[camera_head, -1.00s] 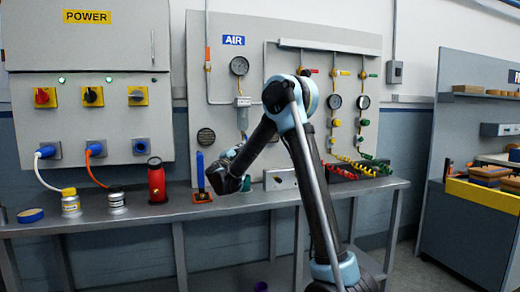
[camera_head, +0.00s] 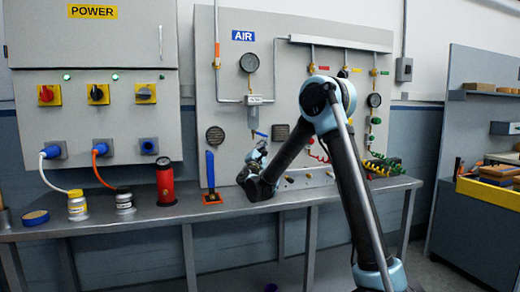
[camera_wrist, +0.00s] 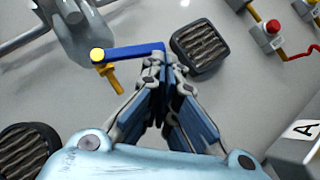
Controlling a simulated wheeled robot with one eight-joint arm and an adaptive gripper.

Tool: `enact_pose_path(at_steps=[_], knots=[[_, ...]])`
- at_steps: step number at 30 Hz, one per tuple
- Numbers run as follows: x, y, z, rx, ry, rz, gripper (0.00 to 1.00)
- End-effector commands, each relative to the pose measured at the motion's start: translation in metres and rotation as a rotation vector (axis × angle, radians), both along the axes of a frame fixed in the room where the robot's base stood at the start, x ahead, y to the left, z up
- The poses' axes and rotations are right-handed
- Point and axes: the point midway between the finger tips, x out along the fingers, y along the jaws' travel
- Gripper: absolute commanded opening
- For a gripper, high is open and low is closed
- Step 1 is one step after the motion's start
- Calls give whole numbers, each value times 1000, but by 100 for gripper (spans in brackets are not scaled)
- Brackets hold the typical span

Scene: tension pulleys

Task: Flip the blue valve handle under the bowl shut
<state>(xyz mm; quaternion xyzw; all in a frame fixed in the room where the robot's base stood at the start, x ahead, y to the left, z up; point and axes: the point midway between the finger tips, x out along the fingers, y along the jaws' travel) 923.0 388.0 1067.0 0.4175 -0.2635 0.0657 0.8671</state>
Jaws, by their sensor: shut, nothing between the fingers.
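The filter bowl (camera_head: 254,120) hangs from the grey air panel and shows at the upper left in the wrist view (camera_wrist: 85,35). The blue valve handle (camera_wrist: 135,50) is below it, reaching sideways from a round yellow pivot, with a yellow stub beneath. In the head view the handle (camera_head: 261,134) is a small bar pointing right and slightly down. My gripper (camera_wrist: 164,62) is shut and empty, its fingertips by the handle's free end; whether they touch it I cannot tell. In the head view my gripper (camera_head: 257,150) sits just under the handle.
Two dark vents flank the bowl, one in the wrist view at the handle's end (camera_wrist: 200,48). A pressure gauge (camera_head: 249,63) is above. On the bench (camera_head: 150,218) stand a red bottle jack (camera_head: 165,182), a blue-handled tool (camera_head: 211,178) and cans. Coiled hoses (camera_head: 385,165) hang at right.

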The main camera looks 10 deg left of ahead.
Motion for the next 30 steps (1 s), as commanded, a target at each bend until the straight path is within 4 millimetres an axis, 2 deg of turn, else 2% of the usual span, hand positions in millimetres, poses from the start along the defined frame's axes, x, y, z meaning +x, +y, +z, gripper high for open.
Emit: enact_pose_path(at_steps=[4,14,17,22,30], knots=[[3,-5,4,-1,0,-1,0],[2,-3,-1,0,1,1,0],[1,0,-10,1,1,1,0],[-1,4,-37,0,2,-2,0],[-39,-3,-71,0,1,1,0]])
